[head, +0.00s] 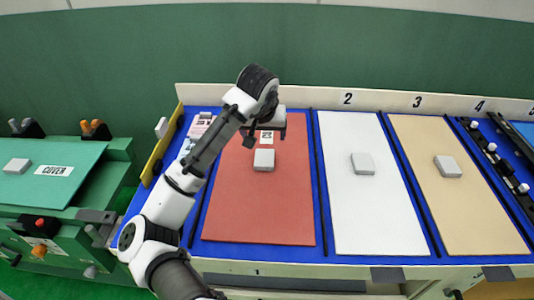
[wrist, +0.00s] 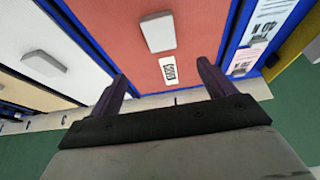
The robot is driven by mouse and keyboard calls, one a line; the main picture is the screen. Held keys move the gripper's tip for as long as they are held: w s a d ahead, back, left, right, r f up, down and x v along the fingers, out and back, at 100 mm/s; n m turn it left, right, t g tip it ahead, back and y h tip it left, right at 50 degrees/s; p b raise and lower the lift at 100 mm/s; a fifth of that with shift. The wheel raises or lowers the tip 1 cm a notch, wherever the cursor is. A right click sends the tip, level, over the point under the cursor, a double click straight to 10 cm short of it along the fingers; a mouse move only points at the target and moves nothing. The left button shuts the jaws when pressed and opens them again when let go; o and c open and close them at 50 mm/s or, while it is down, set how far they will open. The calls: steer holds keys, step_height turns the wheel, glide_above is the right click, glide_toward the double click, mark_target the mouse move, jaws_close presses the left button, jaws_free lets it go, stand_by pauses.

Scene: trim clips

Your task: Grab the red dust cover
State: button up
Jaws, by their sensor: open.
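The red dust cover (head: 263,205) is a flat panel lying in the leftmost bay of the blue bench. It has a pale grey block-shaped handle (head: 264,160) and a white label near its far end. In the wrist view the red cover (wrist: 190,80) fills the middle, with its handle (wrist: 157,32) and the label (wrist: 168,70) beyond my fingertips. My gripper (wrist: 162,85) is open and empty, its two dark fingers spread wide. In the head view my gripper (head: 262,132) is over the far end of the cover, partly hidden by my own wrist, apart from the handle.
A white cover (head: 375,215) and a tan cover (head: 458,200) with similar handles lie to the right, split by dark dividers. A green cover (head: 60,172) sits on a green machine at left. A numbered strip (head: 385,99) edges the bench's back.

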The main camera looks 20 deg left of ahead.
steer(key=p, duration=0.2)
glide_above(265, 157)
steer(key=s, duration=0.3)
steer(key=f, duration=0.8)
steer(key=shift+w+d, duration=0.2)
steer(key=shift+p+x, duration=0.8)
steer(key=shift+x, duration=1.9)
steer(key=shift+s, duration=0.15)
steer(key=c, duration=1.3)
